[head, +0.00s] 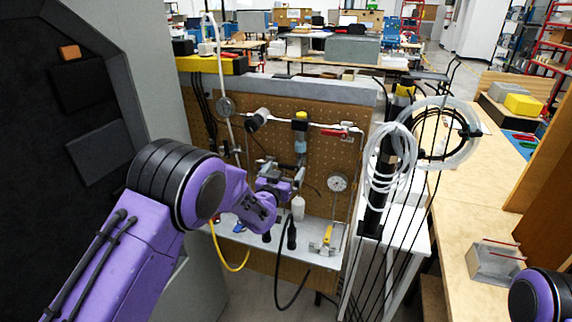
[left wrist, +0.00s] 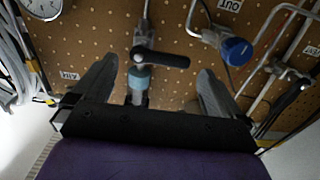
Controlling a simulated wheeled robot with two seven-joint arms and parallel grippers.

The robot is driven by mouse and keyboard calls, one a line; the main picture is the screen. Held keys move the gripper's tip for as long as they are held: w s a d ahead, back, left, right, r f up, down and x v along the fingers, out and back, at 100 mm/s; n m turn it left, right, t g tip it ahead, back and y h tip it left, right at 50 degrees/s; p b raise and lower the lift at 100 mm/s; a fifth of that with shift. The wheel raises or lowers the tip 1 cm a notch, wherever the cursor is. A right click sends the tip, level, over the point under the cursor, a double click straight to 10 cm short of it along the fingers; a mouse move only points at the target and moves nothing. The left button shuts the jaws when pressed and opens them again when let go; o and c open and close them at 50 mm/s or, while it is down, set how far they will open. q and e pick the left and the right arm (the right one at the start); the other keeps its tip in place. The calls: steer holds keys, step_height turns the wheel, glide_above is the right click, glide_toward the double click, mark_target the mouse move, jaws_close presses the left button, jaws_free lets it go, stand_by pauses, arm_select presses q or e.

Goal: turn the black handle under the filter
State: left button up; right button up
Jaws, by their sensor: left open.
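The black handle (left wrist: 162,58) shows in the left wrist view, lying sideways across a metal fitting. The pale blue filter (left wrist: 139,80) is right beside it, and this view looks upside down. In the head view the filter (head: 300,146) hangs below a yellow-topped part on the pegboard; the handle is hard to make out there behind my gripper. My left gripper (head: 283,171) is in front of the board, just below the filter. In the left wrist view its fingers (left wrist: 157,66) are apart, one on each side of the handle and filter, with nothing held. My right gripper is out of view.
The pegboard (head: 270,103) carries pipes, a round gauge (head: 337,182), a red valve handle (head: 334,132) and, in the left wrist view, a blue knob (left wrist: 236,50) near the right finger. Coiled white tubing (head: 392,165) hangs at right. A shelf (head: 325,247) juts out below.

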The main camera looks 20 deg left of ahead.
arm_select(q)
steer(key=shift+w, duration=0.8)
steer(key=c, duration=1)
